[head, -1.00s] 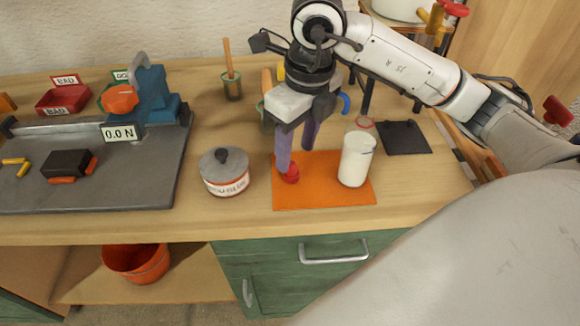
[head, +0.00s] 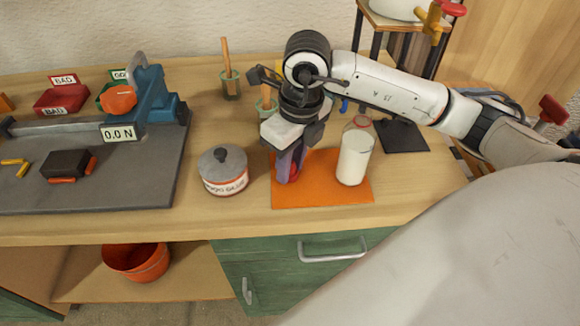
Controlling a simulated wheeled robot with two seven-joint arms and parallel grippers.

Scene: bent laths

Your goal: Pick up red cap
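The red cap (head: 294,173) is at the left part of the orange mat (head: 325,194), partly hidden by my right gripper's fingers. My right gripper (head: 291,172) points down, with its purple fingers low over the mat at the cap. Red shows between the fingers; whether they press on the cap, I cannot tell. My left gripper is not in view.
A white-filled glass (head: 354,160) stands on the mat, just right of my gripper. A lidded glue pot (head: 223,172) stands left of the mat. A dark square pad (head: 402,136) lies behind right. A grey board with a blue force gauge (head: 150,95) fills the left.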

